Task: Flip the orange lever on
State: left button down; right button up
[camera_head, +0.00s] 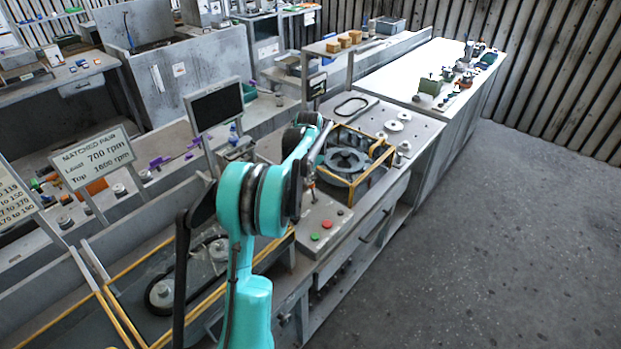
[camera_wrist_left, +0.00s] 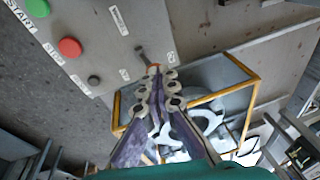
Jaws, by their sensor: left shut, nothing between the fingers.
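The control panel (camera_wrist_left: 105,45) fills the upper left of the wrist view and also shows in the head view (camera_head: 322,215). A short grey stalk (camera_wrist_left: 141,53) stands on it, with a small orange part (camera_wrist_left: 152,68) at its end nearest my fingers, seemingly the orange lever. My left gripper (camera_wrist_left: 157,76) is shut and empty, its tips at or just beside the orange part; I cannot tell whether they touch. In the head view my left gripper (camera_head: 311,184) is small above the panel, and the lever is not clear there. My right gripper is not in view.
A green button (camera_wrist_left: 38,8), a red button (camera_wrist_left: 70,48) and a dark knob (camera_wrist_left: 94,81) sit on the panel. A yellow-framed guard (camera_head: 372,178) around the blower housing (camera_head: 347,162) stands just behind. A monitor (camera_head: 215,105) stands to the left. Open floor (camera_head: 500,220) lies right.

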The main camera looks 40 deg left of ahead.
pick_arm(q)
jog(key=shift+a+f, duration=0.1)
jog(key=shift+a, duration=0.4)
dwell(0.5)
jog(key=shift+p+v, duration=0.7)
jog(key=shift+v, duration=0.15)
jog(key=shift+w, duration=0.2)
jog(key=shift+d+r, duration=0.1)
jog(key=shift+r, duration=0.25)
jog(key=p+v, duration=0.4)
jog(key=v, duration=0.9)
jog(key=shift+a, duration=0.25)
